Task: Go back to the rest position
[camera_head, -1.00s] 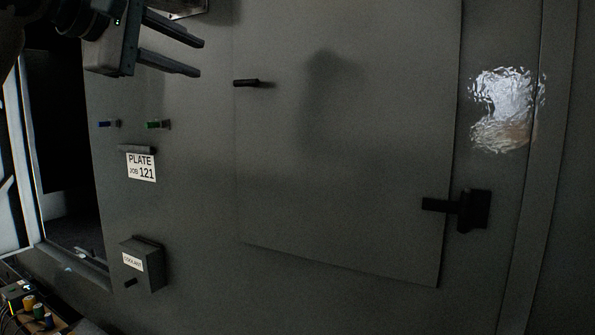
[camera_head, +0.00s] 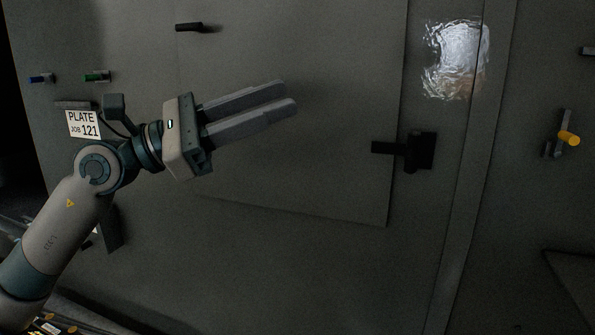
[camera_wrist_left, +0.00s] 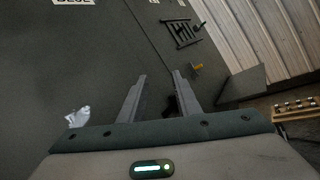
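My left gripper (camera_head: 290,97) is in front of the grey enclosure wall, its arm coming in from the lower left. Its two long fingers are apart with nothing between them, and they point right and slightly up in the head view. In the left wrist view the gripper (camera_wrist_left: 159,76) also shows a clear gap between its fingers. It is not visibly touching anything. My right gripper is in neither view.
The large panel (camera_head: 330,120) has a black latch (camera_head: 413,152) on its right and a black handle (camera_head: 190,27) at upper left. A "PLATE JOB 121" sign (camera_head: 83,124) is beside my arm. A yellow-ended fitting (camera_head: 568,139) sticks out at right.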

